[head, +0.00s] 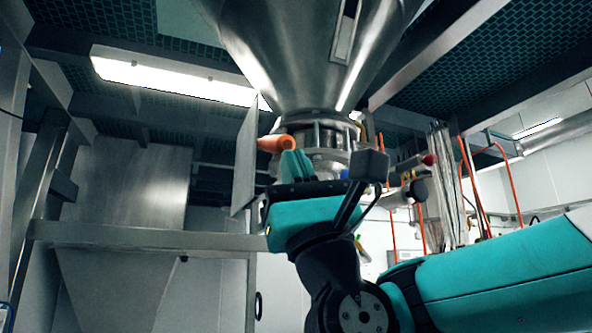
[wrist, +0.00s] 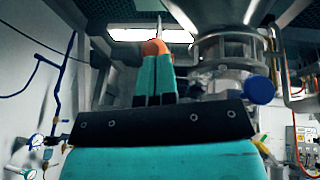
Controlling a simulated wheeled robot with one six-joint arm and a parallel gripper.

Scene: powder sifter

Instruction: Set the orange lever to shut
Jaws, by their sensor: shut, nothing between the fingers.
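The orange lever (head: 272,144) sticks out to the left from the valve collar (head: 320,140) under the steel hopper in the head view. In the wrist view the rounded orange end of the lever (wrist: 155,47) shows just beyond my fingertips. My gripper (head: 292,160) is shut, its teal fingers together and pointing up, right at the lever. In the wrist view my gripper (wrist: 155,62) overlaps the lever's lower part. Nothing is between the fingers. I cannot tell whether the fingers touch the lever. Part of the collar is hidden behind the fingers.
The steel hopper (head: 312,45) hangs directly above. A blue round knob (wrist: 259,90) sits right of my fingers in the wrist view. A vertical metal plate (head: 246,160) stands close left of the lever. Steel frame beams (head: 140,236) run at left.

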